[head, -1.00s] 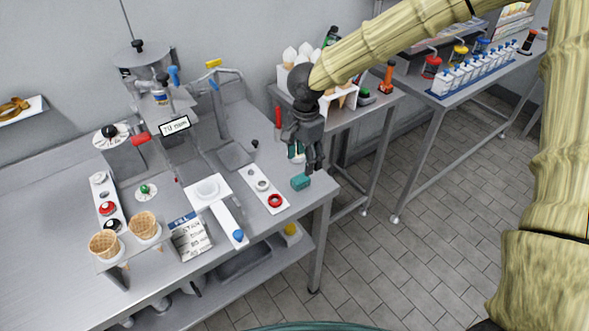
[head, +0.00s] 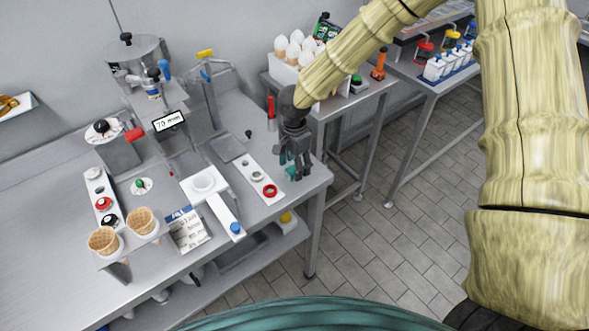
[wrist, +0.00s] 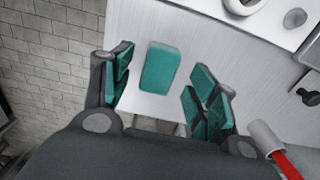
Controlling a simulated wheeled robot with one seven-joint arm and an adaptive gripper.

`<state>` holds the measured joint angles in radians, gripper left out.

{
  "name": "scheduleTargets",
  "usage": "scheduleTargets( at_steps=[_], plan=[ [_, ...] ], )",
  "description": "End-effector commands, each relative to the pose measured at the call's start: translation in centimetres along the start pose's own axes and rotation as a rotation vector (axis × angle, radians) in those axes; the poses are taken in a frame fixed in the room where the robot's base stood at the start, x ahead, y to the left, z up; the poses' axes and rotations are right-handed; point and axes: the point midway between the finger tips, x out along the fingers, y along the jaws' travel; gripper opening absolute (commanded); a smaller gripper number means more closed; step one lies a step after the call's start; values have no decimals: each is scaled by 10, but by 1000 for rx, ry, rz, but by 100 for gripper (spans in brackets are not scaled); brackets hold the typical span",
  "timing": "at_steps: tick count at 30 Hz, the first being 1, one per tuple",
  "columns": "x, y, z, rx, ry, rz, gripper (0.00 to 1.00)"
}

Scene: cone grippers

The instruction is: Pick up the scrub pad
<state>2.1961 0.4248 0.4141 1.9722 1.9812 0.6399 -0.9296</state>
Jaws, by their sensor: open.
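The scrub pad is a teal rectangular block that shows in the wrist view (wrist: 160,68) on the grey steel counter (wrist: 150,107). It lies near the counter's edge, in the gap between my fingers. My gripper (head: 296,171) is open over the right front corner of the counter, pointing down. Its teal-lined fingers stand on either side of the pad in the wrist view, with a gap on both sides. In the head view my gripper hides most of the pad.
A white strip with rings (head: 258,177) lies left of my gripper. A red-handled tool (head: 271,107) stands behind it. A white holder with cones (head: 285,70) is on the table behind. The counter's right edge is close, with tiled floor beyond.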

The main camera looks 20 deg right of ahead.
Motion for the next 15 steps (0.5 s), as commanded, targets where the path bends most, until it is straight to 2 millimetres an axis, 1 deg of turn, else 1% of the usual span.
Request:
scheduleTargets(
  at_steps=[3,6,14,15],
  plan=[
    [12,1,0,-1,0,3,59],
    [18,0,0,-1,-1,1,59],
    [20,0,0,0,-1,0,59],
    [20,0,0,0,-1,0,55]
  ],
)
